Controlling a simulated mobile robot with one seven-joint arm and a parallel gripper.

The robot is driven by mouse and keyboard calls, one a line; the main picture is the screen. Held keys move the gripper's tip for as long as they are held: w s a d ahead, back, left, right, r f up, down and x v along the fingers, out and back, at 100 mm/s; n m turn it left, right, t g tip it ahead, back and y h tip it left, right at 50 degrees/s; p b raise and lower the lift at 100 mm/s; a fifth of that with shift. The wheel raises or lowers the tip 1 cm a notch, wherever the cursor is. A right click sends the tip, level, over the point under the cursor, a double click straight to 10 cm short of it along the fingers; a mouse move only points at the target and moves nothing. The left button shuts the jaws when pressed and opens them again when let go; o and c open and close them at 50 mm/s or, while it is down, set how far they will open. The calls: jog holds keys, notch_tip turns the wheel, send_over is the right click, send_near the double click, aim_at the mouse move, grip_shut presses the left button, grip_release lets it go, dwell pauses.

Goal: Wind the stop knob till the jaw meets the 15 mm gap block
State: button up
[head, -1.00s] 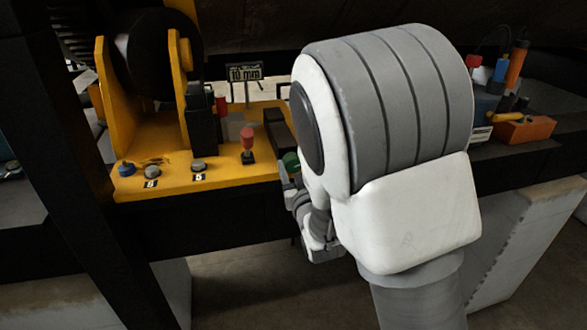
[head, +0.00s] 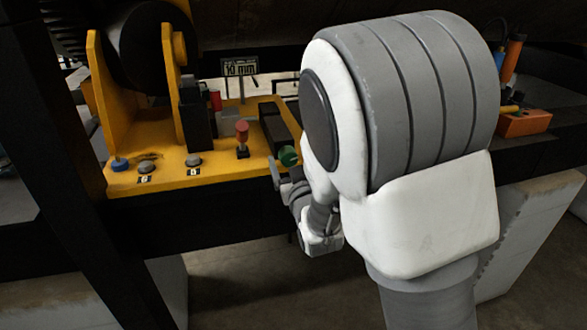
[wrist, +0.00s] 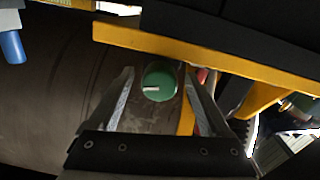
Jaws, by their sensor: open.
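A round green knob (head: 288,156) with a pale pointer mark sits at the front right of a yellow bench fixture (head: 225,172). I take it as the stop knob. My gripper (head: 276,172) is close to the knob in the head view. In the wrist view, the open fingers stand on either side of the green knob (wrist: 160,82), with visible space to both; I cannot tell whether the tips reach its depth. A long black block (head: 274,122) lies behind the knob. I cannot make out the jaw or the 15 mm gap block for certain.
A sign (head: 240,67) reading "10 mm" stands behind. A red-topped post (head: 242,134), grey knobs (head: 194,161) with number labels and a blue knob (head: 120,164) are left of the green one. An orange box (head: 523,122) sits right. My arm hides the middle right.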

jog(key=b+v, duration=0.1)
jog(key=v, duration=0.5)
jog(key=shift+f, duration=0.1)
jog(key=b, duration=0.4)
jog(key=shift+f, duration=0.1)
jog(key=b, duration=0.3)
jog(key=shift+s+d, duration=0.15)
jog(key=shift+s, duration=0.15)
jog(key=b, duration=0.5)
send_near(290, 162)
jog(key=s, duration=0.2)
jog(key=shift+d+b+v, duration=0.2)
jog(key=shift+b+v, duration=2.35)
jog(key=shift+b, duration=0.5)
